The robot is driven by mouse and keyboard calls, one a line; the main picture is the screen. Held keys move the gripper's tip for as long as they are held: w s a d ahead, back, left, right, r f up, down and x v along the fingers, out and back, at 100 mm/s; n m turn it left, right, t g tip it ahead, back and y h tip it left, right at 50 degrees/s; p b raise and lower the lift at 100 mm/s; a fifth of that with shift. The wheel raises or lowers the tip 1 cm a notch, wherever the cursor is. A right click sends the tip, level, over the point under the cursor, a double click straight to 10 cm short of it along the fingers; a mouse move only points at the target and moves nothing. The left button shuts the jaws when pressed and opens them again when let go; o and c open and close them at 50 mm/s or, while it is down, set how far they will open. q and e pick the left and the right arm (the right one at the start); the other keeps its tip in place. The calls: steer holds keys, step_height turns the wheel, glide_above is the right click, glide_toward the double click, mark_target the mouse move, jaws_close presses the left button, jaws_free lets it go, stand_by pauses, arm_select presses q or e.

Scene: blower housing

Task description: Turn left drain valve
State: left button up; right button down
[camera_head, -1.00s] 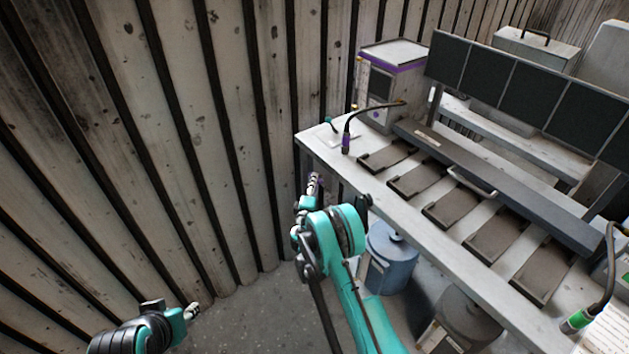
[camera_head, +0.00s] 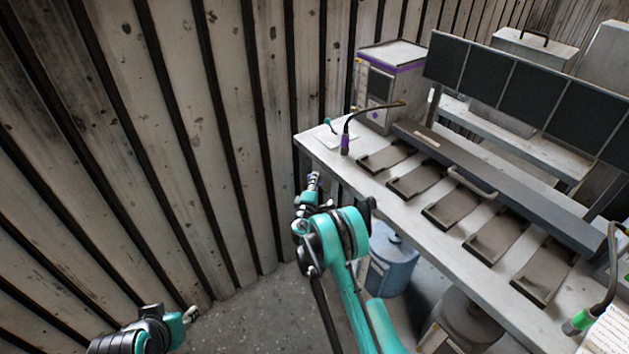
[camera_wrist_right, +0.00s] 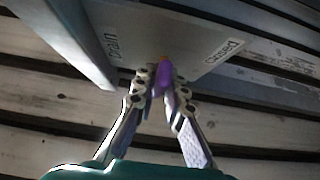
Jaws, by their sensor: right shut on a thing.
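The purple valve handle (camera_wrist_right: 163,76) is between my right gripper's fingertips in the right wrist view. It sits under a grey panel (camera_wrist_right: 150,30) with labels on either side; the left one appears to read "Drain". My right gripper (camera_wrist_right: 157,88) is shut on this handle, and the fingers hide part of it. In the head view my right gripper (camera_head: 314,182) is at the left end of the bench, below the top's edge. My left gripper (camera_head: 191,314) hangs at the lower left, away from the bench; its fingers are too small to judge.
The bench top (camera_head: 335,178) carries several dark trays, a hose with a purple end (camera_head: 345,143) and a grey box with a purple band (camera_head: 388,85). A blue container (camera_head: 395,268) stands beneath. A ribbed wall (camera_head: 150,150) closes off the left.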

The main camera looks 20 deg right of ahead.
steer(key=shift+g, duration=0.3)
steer(key=n+g+p, duration=0.1)
steer(key=n+g, duration=0.1)
steer(key=shift+r+n+g+y+p, duration=0.15)
steer(key=shift+n+g+y+p, duration=0.15)
steer(key=shift+n+y+p, duration=0.1)
steer(key=n+g+p, duration=0.1)
steer(key=n+g, duration=0.1)
steer(key=g, duration=0.2)
steer(key=shift+n+p, duration=0.3)
steer(key=shift+n, duration=0.1)
steer(key=n+g, duration=0.1)
steer(key=g, duration=0.1)
steer(key=shift+a+g+h, duration=0.1)
steer(key=shift+g+h, duration=0.2)
steer(key=shift+n+g, duration=0.7)
steer(key=shift+g, duration=0.2)
steer(key=shift+h, duration=0.3)
steer(key=c, duration=1.6)
jaws_free()
